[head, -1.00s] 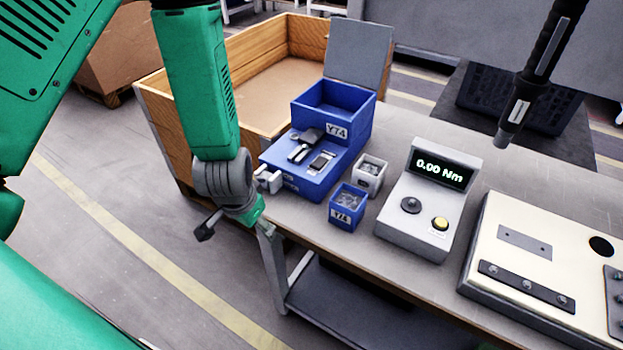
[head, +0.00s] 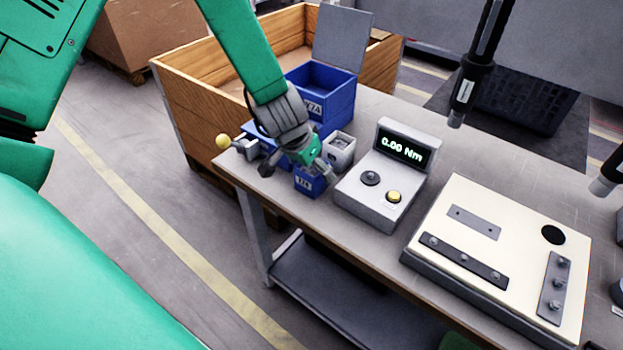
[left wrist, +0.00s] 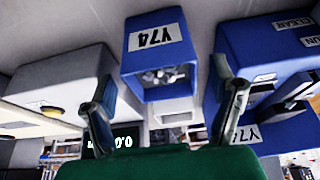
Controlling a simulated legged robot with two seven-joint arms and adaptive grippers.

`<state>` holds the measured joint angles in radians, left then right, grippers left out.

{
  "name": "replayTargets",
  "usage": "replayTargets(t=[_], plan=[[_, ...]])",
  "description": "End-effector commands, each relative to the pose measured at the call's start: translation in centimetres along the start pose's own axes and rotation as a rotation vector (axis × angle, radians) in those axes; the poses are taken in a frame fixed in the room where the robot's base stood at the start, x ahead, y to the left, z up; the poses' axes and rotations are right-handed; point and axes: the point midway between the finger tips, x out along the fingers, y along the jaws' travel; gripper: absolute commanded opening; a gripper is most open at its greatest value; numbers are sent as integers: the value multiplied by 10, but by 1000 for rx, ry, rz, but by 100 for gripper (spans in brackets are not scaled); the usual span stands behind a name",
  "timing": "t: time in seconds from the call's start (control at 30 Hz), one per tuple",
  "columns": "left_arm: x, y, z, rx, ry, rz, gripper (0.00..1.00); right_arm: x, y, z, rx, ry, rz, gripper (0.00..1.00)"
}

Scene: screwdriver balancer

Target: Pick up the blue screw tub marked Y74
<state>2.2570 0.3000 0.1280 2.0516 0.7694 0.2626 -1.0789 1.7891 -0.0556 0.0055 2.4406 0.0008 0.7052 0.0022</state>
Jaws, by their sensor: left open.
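The small blue screw tub marked Y74 (head: 306,184) stands on the bench near its front edge, left of the torque display unit. My left gripper (head: 308,163) is open and empty, just above and at the tub, partly hiding it in the head view. In the left wrist view, the tub (left wrist: 160,82) shows its white label upside down and screws inside. It lies ahead, between the lines of the two spread fingers (left wrist: 165,95). I cannot tell whether a finger touches it.
A grey tub (head: 341,150) stands close behind the blue one. The display unit (head: 385,180) is close on the right. A larger blue bin and holder (head: 325,92) stand behind left. A yellow knob (head: 222,141) sticks out at the bench's left end.

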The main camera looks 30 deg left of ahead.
Motion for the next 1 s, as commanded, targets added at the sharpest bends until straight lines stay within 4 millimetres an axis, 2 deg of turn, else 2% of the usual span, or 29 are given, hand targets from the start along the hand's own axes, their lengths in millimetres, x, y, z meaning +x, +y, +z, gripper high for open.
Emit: replayTargets(t=[0.2,0.3,0.57,0.6,0.67,0.7,0.73,1.0], plan=[[36,-5,1,-6,-4,5,78,5,1,0,2,0,1,31],[46,-6,1,-5,-3,6,78,6,0,0,1,0,1,31],[49,-6,0,-4,-3,3,78,6,0,0,1,0,0,31],[49,-5,0,-4,-3,3,72,6,0,0,1,0,0,31],[49,-5,0,-3,-3,2,51,6,0,0,1,0,0,31],[49,-4,0,-3,-3,1,36,6,0,0,1,0,1,31],[49,-4,0,-3,-3,1,28,6,0,0,1,0,1,31],[49,-4,1,-3,-5,3,23,6,0,0,1,0,1,31]])
